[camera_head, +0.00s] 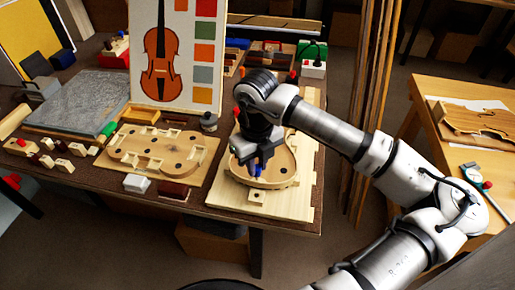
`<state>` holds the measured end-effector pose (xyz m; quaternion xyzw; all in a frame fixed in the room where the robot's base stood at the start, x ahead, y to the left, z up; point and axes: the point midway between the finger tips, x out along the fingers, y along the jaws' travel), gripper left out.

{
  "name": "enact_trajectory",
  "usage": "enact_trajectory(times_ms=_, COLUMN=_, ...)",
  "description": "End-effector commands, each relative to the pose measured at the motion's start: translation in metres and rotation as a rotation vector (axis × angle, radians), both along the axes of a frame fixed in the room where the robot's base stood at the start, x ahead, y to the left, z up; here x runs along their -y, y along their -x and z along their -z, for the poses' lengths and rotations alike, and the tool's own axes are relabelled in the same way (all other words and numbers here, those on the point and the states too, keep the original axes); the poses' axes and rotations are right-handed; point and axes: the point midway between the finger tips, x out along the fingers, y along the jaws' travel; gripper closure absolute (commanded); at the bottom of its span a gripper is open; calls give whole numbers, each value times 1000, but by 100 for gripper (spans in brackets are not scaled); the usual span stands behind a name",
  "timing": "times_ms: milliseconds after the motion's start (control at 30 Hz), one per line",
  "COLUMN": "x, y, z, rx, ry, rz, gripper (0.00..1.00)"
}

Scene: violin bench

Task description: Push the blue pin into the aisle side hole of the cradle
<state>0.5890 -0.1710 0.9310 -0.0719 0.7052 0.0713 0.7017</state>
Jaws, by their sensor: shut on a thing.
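My gripper (260,166) points down over the near part of the violin-shaped wooden body in the cradle. It is shut on the blue pin (258,171), which shows as a small blue spot between the fingertips. The cradle (232,196) is a pale wooden board on the bench's right end. A small block with a dark hole (257,195) sits at its near edge, just below the pin in the picture. I cannot tell whether the pin's tip touches anything. My arm hides part of the cradle's far side.
A wooden mould with several holes (160,150) lies to the left, with a white block (137,183) in front. A dark bottle (209,121) and a violin chart (175,60) stand behind. Another bench (425,90) is at the right, across an open floor gap.

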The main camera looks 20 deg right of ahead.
Motion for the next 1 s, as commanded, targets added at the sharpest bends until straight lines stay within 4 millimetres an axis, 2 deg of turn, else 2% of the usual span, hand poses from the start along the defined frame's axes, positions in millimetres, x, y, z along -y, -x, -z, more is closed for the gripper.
enact_trajectory(times_ms=767, x=-2, y=3, z=3, rx=7, ry=0, rz=13, gripper=100)
enact_trajectory(times_ms=1000, x=-2, y=3, z=25, rx=7, ry=0, rz=13, gripper=100)
